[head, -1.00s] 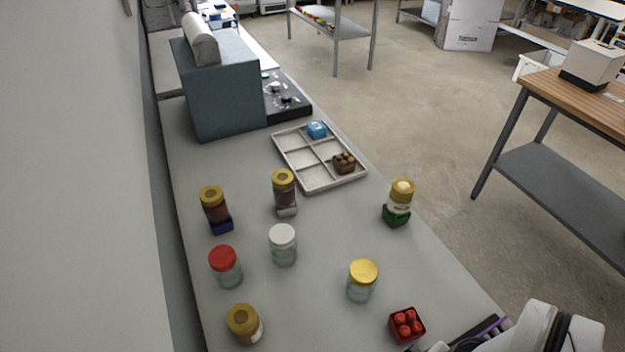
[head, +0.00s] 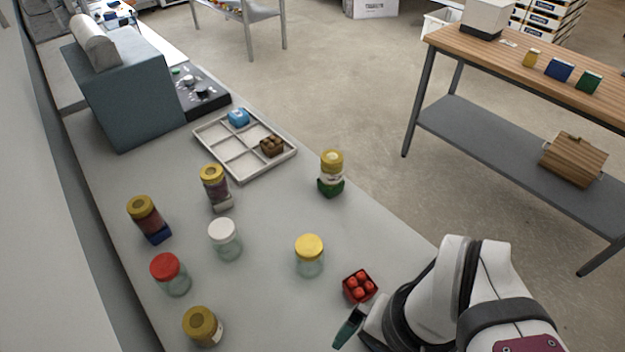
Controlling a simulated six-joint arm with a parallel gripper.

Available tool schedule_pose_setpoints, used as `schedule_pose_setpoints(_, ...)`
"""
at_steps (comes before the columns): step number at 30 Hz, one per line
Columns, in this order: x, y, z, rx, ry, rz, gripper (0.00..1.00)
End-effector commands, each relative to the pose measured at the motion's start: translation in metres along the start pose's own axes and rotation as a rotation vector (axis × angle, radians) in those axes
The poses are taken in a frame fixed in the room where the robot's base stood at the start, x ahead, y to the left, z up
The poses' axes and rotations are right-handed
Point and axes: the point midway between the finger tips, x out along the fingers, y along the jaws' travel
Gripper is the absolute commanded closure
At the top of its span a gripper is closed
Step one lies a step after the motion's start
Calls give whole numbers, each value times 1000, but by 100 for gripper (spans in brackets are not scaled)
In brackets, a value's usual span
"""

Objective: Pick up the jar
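Several jars stand on the grey counter. A clear jar with a yellow lid (head: 309,256) is in the middle, one with a white lid (head: 225,240) is to its left, and one with a red lid (head: 170,274) is farther left. A gold-lidded jar (head: 203,327) is at the front. Gold-lidded jars with dark contents (head: 147,219) (head: 215,187) stand behind, by small blue and pale blocks. A pale jar with a yellow lid (head: 331,167) sits on a green block. My gripper (head: 350,327) is at the bottom, apart from every jar; its opening is not clear.
A red box of tomatoes (head: 360,287) stands just beyond my gripper. A divided white tray (head: 218,151) holds a blue item and a brown item. A grey-blue box (head: 125,105) stands at the back left. A wooden-topped table (head: 510,62) is across the floor to the right.

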Motion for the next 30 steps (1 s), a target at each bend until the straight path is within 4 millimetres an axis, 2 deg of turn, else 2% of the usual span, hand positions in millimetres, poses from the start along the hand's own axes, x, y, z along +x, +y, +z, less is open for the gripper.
schedule_pose_setpoints(17, -2, -2, -3, -29, 0, 2, 0)
schedule_pose_setpoints(20, -12, -25, -33, -339, -3, 30, 0)
schedule_pose_setpoints(23, -16, -75, -87, -909, -14, 78, 0)
schedule_pose_setpoints(24, -12, -98, -107, -1142, -21, 99, 0)
schedule_pose_setpoints(27, 8, -150, -144, -1643, -47, 140, 0)
schedule_pose_setpoints(30, 27, -184, -163, -1966, -72, 165, 0)
